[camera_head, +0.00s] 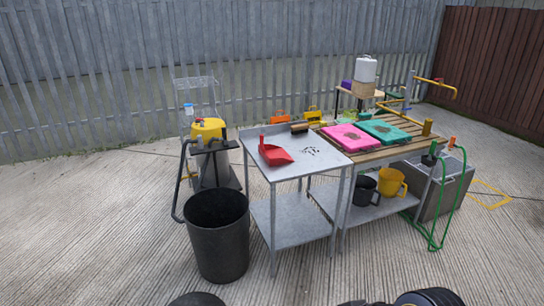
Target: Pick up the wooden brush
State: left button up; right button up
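The wooden brush (299,127) appears to be the small brown and dark item at the back right of the grey metal table (257,141). It is small in the picture, so its handle and bristles are hard to tell apart. A red dustpan (274,153) sits on the same table in front and to the left of it. Dark specks (311,151) lie on the tabletop to the right of the dustpan. Neither of my grippers shows; only dark rounded parts, probably of my arms, show at the bottom edge.
A black bin (218,238) stands at the table's front left. A slatted wooden table (372,153) with pink (346,137) and teal (384,132) pads adjoins it on the right. A green hose (431,236) hangs at the right. The concrete floor in front is clear.

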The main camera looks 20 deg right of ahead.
aim_at(298, 128)
jog(key=i+l+u, duration=0.1)
jog(key=l, duration=0.25)
jog(key=i+l+u, duration=0.1)
jog(key=i+l, duration=0.2)
jog(key=i+l+u, duration=0.1)
jog(key=l, duration=0.4)
jog(key=i+l+u, duration=0.1)
jog(key=l, duration=0.25)
jog(key=i+l, duration=0.3)
jog(key=i+l+u, duration=0.15)
jog(key=l, duration=0.3)
jog(key=i+l+u, duration=0.1)
jog(key=l, duration=0.3)
jog(key=i+l, duration=0.25)
jog(key=l, duration=0.15)
jog(key=i+l+u, duration=0.15)
jog(key=l, duration=0.25)
jog(key=i+l, duration=0.1)
jog(key=l, duration=0.35)
jog(key=i+l+u, duration=0.15)
jog(key=l, duration=0.25)
jog(key=i, duration=0.15)
